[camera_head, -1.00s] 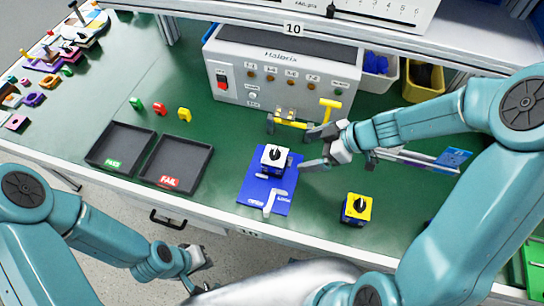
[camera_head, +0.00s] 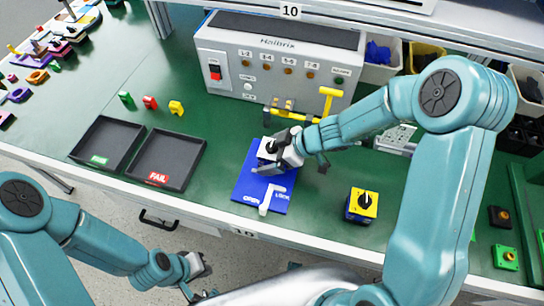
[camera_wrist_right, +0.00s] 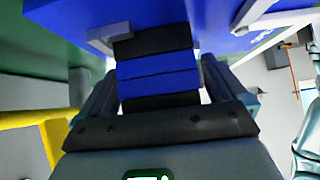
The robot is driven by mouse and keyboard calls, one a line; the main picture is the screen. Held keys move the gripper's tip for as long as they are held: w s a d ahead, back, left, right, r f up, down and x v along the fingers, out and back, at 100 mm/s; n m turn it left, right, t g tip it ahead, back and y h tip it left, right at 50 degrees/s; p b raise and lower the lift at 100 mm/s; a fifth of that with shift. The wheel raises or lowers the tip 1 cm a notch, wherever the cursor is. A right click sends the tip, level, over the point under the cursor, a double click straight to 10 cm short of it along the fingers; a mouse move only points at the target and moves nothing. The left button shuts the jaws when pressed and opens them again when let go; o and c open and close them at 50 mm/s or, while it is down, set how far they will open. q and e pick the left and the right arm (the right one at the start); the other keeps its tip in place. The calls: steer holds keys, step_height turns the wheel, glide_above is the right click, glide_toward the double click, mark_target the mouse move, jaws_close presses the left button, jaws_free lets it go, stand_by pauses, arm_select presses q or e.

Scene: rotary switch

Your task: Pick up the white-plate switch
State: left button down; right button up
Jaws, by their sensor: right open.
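The white-plate switch (camera_head: 267,146), with a black knob on top, stands upright on the blue mat (camera_head: 250,185). My right gripper (camera_head: 277,156) is at the switch and partly hides it in the head view. In the right wrist view the switch's blue and black body (camera_wrist_right: 157,75) lies between the open fingers; whether they touch it I cannot tell. My left gripper (camera_head: 195,272) hangs low in front of the bench, far from the switch. Its finger state is unclear.
A yellow-plate switch (camera_head: 362,204) stands to the right of the mat. Two black trays (camera_head: 190,180) lie to the left. The grey test box (camera_head: 270,70) with yellow-handled clamp (camera_head: 326,100) stands behind. Green bench surface is clear between the mat and the yellow-plate switch.

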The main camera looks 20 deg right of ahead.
steer(key=shift+s+r, duration=0.1)
steer(key=shift+c, duration=0.3)
steer(key=c, duration=1.1)
steer(key=shift+r, duration=0.15)
step_height(320, 180, up, 28)
steer(key=p, duration=1.5)
steer(key=shift+a+p, duration=0.15)
steer(key=shift+p, duration=0.15)
